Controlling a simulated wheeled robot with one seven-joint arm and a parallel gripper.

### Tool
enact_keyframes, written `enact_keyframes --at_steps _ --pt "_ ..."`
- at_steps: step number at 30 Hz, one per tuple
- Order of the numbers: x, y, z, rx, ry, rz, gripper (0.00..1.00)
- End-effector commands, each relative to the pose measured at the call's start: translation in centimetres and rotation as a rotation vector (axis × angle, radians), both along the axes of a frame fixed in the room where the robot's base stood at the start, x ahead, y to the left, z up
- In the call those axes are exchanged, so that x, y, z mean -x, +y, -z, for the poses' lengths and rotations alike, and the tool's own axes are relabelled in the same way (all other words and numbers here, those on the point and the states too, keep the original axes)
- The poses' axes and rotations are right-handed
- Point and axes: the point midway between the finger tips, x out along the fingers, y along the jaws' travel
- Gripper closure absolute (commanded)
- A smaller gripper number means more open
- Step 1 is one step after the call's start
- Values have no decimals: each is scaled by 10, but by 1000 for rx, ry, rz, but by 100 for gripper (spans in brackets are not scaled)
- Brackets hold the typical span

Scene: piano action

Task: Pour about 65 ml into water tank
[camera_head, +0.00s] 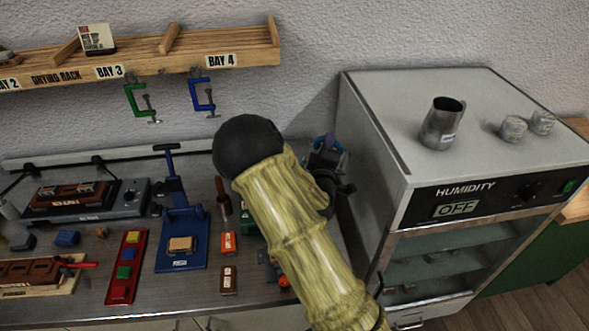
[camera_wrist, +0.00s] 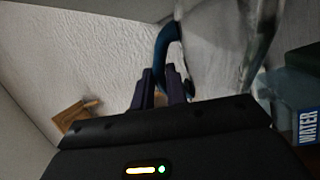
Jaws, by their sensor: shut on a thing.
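My gripper (camera_wrist: 163,88) is shut on the blue handle (camera_wrist: 164,52) of a clear jug (camera_wrist: 218,50) in the wrist view. The top of the jug is cut off, so its tilt and water level cannot be told. A teal container with a WATER label (camera_wrist: 305,125), apparently the water tank, is to the right of and below the jug. Whether any water is flowing cannot be seen. In the head view my arm hides most of the gripper and jug; a bit of blue (camera_head: 322,143) shows beside the humidity cabinet.
The humidity cabinet (camera_head: 372,130), marked OFF, stands right, with a metal pitcher (camera_head: 440,125) and small jars (camera_head: 514,128) on top. The bench holds a blue press (camera_head: 180,225) and a red tray (camera_head: 126,268). A wooden drying rack (camera_head: 140,58) with clamps hangs above.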

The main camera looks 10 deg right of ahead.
Motion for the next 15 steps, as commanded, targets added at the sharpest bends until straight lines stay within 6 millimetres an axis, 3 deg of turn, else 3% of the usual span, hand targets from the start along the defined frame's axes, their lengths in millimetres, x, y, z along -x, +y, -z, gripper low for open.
enact_keyframes --at_steps 2,15 --pt "2 -10 -5 -44 -19 3 100" --pt "2 -9 -5 -49 -19 0 100"
